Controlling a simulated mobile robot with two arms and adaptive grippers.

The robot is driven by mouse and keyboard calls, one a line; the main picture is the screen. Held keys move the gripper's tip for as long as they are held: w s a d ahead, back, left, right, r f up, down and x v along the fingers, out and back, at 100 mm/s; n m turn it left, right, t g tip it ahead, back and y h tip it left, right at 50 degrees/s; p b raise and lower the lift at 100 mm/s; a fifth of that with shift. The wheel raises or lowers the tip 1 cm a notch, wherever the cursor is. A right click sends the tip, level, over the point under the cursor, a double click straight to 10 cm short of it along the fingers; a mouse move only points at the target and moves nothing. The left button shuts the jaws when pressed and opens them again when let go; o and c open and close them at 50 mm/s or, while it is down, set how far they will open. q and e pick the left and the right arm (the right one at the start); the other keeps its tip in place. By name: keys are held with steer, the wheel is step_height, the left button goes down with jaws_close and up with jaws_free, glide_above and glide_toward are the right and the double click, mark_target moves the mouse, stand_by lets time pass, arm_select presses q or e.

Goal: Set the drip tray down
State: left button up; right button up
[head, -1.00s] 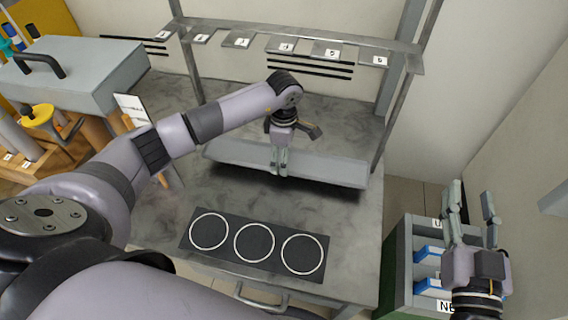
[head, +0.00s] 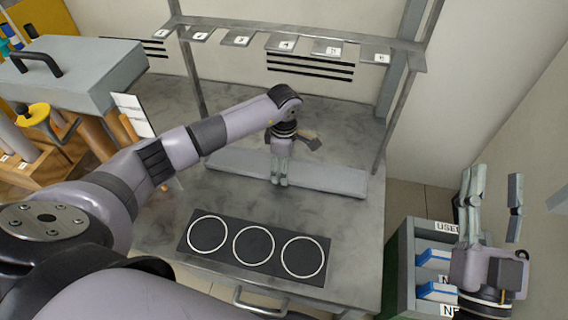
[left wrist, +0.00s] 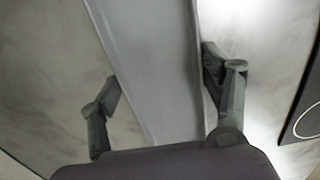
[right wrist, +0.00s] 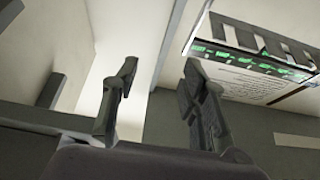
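The drip tray (head: 325,180), a long grey trough, lies on the grey metal worktable (head: 350,225) behind the black ring plate. My left gripper (head: 279,182) is over the middle of the tray, pointing down. In the left wrist view the tray (left wrist: 155,60) runs between the two fingers, which are spread apart; the right finger is close to its edge and a gap shows at the left finger. My right gripper (head: 495,195) is open and empty, up at the right of the head view, away from the tray.
A black plate (head: 218,254) with three white rings lies at the table's front. A rack with a numbered rail (head: 400,58) stands behind the tray. A bin with blue items and labels (head: 400,262) is at the right. A grey case (head: 85,75) and wooden stand are left.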

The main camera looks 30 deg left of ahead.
arm_select(q)
steer(key=o, duration=0.4)
steer(key=shift+r, duration=0.1)
